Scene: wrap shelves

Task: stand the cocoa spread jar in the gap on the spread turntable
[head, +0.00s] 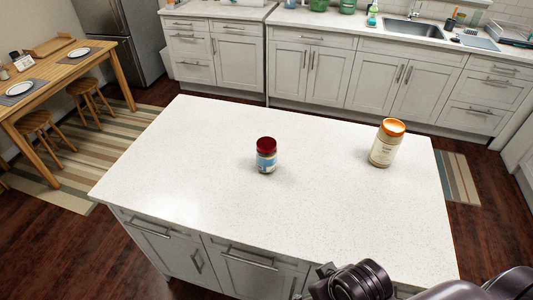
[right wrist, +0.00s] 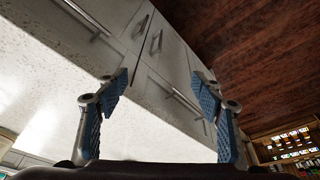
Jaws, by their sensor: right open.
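Two jars stand upright on the white island countertop. One is a small jar (head: 266,157) with a dark red lid and a blue label, near the middle. The other is a larger cream jar (head: 386,146) with an orange lid, near the right edge. I cannot read which one is the cocoa spread. No turntable is in view. My right gripper (right wrist: 160,85) is open and empty in the right wrist view, with the island's edge and drawers beyond its fingers. Part of my right arm shows at the bottom right of the head view, apart from both jars. My left gripper is not in view.
The island countertop (head: 190,165) is otherwise bare, with wide free room around the jars. A sink counter (head: 335,25) runs along the back. A wooden table (head: 75,65) with stools stands at the left. Shelves with colourful items (right wrist: 290,143) show at the right wrist view's lower right.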

